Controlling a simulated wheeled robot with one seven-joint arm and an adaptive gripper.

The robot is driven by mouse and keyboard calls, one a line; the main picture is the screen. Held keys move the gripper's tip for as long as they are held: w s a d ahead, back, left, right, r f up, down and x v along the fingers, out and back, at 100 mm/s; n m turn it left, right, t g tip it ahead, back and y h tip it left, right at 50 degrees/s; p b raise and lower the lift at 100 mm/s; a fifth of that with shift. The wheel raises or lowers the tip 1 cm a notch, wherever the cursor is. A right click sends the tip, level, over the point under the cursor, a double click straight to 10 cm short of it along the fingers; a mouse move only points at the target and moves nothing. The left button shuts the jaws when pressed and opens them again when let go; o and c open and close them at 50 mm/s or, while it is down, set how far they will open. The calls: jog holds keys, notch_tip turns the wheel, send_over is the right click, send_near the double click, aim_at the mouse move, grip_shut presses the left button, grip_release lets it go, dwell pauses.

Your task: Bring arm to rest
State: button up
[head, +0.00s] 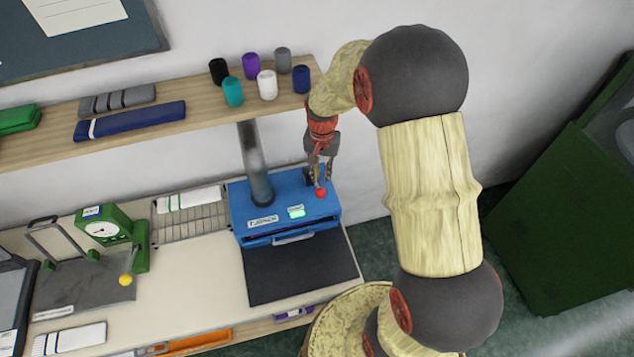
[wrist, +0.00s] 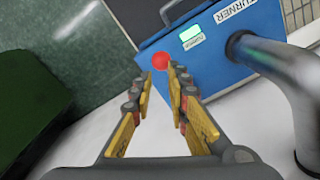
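My gripper (head: 318,172) is at the right end of the blue machine (head: 245,212), just above its top, close to a red button (head: 321,192). The machine has a label, a lit green display and a front handle. In the wrist view my gripper (wrist: 161,78) has its two yellow-padded fingers apart with nothing between them. The red button (wrist: 160,61) shows just past the fingertips; I cannot tell whether they touch it. My arm reaches over from the right side of the head view.
A grey post (head: 254,165) rises beside the gripper to a wooden shelf (head: 205,112) with several yarn spools. A green dial device (head: 104,227) stands left on the bench. A dark mat (head: 300,268) lies before the machine. A green cabinet (head: 570,210) stands right, across open floor.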

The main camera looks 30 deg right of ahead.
dwell(0.3)
jog(key=s+a+r+n+t+b, duration=0.1)
jog(key=s+a+n+b, duration=0.3)
jog(key=s+b, duration=0.7)
jog(key=s+a+r+n+t+b, duration=0.1)
jog(key=s+a+n+t+b, duration=0.3)
jog(key=s+b, duration=0.6)
jog(key=a+b, duration=0.2)
jog(key=b, duration=0.1)
jog(key=shift+s+a+r+t, duration=0.2)
jog(key=shift+s+r+t, duration=0.1)
jog(key=shift+s, duration=0.1)
